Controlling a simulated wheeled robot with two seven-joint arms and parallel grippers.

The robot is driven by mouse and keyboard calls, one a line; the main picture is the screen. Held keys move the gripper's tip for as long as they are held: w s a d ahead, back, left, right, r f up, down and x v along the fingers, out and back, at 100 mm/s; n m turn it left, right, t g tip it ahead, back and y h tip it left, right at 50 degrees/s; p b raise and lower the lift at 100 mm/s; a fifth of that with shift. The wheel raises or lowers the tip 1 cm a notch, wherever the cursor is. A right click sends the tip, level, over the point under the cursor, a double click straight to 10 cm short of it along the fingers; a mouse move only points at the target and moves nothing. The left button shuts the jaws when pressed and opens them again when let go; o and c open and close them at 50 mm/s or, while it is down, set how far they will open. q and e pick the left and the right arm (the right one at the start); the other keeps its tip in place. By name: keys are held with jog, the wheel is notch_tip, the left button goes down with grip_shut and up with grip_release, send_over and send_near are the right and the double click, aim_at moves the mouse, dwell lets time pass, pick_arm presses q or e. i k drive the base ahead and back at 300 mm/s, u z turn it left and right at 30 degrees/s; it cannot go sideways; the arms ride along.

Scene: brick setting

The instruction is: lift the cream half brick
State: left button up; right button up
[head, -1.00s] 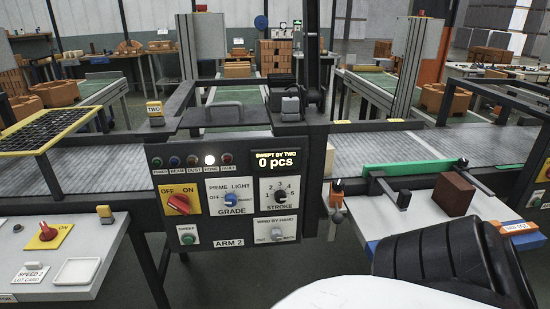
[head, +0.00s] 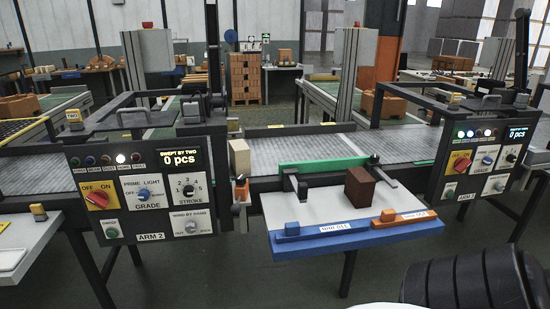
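The cream half brick (head: 239,158) stands upright at the conveyor's near edge, just right of the left ARM 2 control panel and left of the green bar (head: 325,163). Nothing is holding it. A dark brown brick (head: 360,188) sits on the white table in front of the green bar, apart from the cream one. Neither of my grippers is in view. A black ribbed part, apparently one of my arm links, shows at the lower right.
The white table (head: 325,205) has a blue front edge with orange and blue blocks on it. Control panels (head: 140,190) stand left and right (head: 484,158). The grey conveyor (head: 290,143) runs behind. Grey floor is open in front of the table.

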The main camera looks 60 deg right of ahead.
aim_at(239, 152)
jog(key=z, duration=1.6)
jog(key=i, duration=0.1)
